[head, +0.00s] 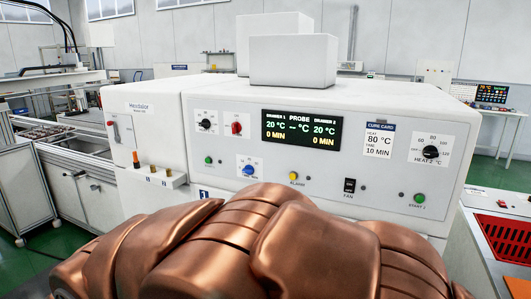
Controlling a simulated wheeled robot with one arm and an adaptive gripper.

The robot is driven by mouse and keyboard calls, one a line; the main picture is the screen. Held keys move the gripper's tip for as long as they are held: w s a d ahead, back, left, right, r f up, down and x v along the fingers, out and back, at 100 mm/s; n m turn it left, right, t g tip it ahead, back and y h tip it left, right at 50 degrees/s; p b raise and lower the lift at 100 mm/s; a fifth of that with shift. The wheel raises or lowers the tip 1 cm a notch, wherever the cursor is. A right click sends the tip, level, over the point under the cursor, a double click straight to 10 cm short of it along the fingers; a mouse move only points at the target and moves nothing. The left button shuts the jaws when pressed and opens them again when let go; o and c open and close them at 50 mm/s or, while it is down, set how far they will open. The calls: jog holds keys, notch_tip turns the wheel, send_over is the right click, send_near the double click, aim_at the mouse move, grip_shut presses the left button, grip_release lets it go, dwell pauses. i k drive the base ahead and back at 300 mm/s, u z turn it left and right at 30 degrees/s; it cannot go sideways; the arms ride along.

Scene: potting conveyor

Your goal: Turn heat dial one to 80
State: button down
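A white machine has a sloped control panel (350,185). On its left are a black dial (205,124), a red dial (236,128) and a blue dial (249,170); their labels are too small to read, so I cannot tell which is heat dial one. A black dial (431,152) on the right is labelled HEAT 2. The display (301,128) reads 20 °C and 0 MIN in both the left and right columns. A cure card (379,140) reads heat 80 °C, time 10 MIN. My gripper is not in view; my copper arm covers the panel's lower middle.
The panel also has a fan switch (349,186), a yellow button (293,176) and a green start button (419,198). White boxes (292,60) stand on top. A small ledge (158,179) with pegs juts out at left. A red tray (507,238) lies at right.

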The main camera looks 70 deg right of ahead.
aim_at(206, 124)
jog(key=z, duration=1.75)
jog(key=k, duration=0.2)
jog(key=u, duration=1.15)
jog(key=i, duration=0.5)
jog(key=u, duration=0.05)
